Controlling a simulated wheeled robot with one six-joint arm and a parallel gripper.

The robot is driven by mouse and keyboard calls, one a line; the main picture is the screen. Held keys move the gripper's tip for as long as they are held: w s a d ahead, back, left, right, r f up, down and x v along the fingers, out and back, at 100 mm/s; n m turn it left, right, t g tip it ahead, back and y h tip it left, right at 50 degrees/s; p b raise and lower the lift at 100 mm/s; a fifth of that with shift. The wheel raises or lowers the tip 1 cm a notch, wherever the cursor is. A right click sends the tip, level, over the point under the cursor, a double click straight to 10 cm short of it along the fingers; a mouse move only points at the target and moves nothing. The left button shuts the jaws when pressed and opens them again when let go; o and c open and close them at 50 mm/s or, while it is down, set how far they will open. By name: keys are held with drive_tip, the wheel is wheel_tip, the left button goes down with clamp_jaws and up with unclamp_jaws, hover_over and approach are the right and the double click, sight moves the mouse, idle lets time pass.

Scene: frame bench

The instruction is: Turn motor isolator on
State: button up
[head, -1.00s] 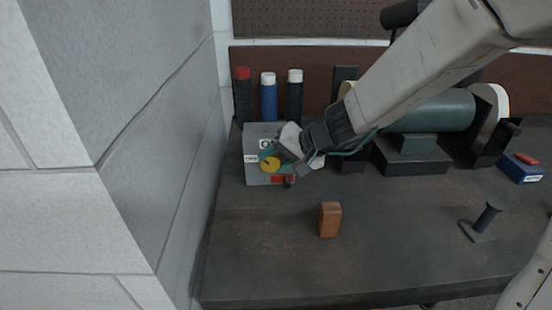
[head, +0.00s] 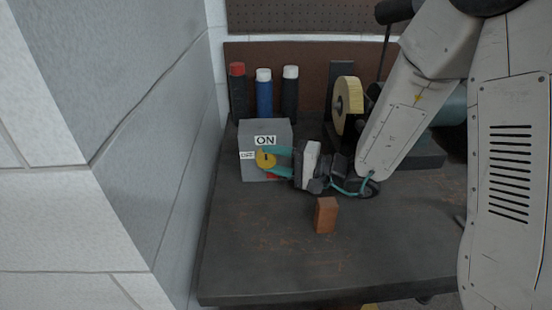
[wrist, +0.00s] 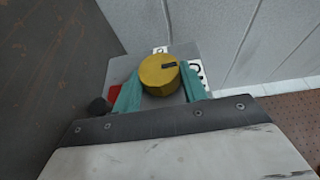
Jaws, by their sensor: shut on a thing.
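The motor isolator is a grey box (head: 250,173) at the back left of the bench, with an ON label (head: 265,140) above and an OFF label (head: 247,155) at the left. Its round yellow knob (head: 263,161) is on the front face. My gripper (head: 274,161) comes from the right, its teal fingers shut on opposite sides of the knob. In the wrist view the knob (wrist: 155,76) sits between the fingers (wrist: 161,90). Its dark mark points right, towards the partly hidden ON label (wrist: 197,76); the OFF label (wrist: 160,49) is at the top.
A grey wall (head: 150,150) stands close on the left. Several bottles (head: 264,95) stand behind the box. A brown block (head: 326,215) lies in front of my gripper. A bench grinder with a pale wheel (head: 347,97) stands behind my arm. The bench front (head: 260,265) is clear.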

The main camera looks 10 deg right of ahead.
drive_tip(key=shift+s+a+f+y, duration=0.1)
drive_tip(key=shift+f+y, duration=0.05)
drive_tip(key=shift+y, duration=0.15)
drive_tip(key=o, duration=1)
drive_tip(key=shift+c, duration=0.2)
drive_tip(key=shift+s+d, duration=0.1)
drive_tip(key=shift+d, duration=0.25)
drive_tip(key=v, duration=0.7)
drive_tip(key=shift+s, duration=0.1)
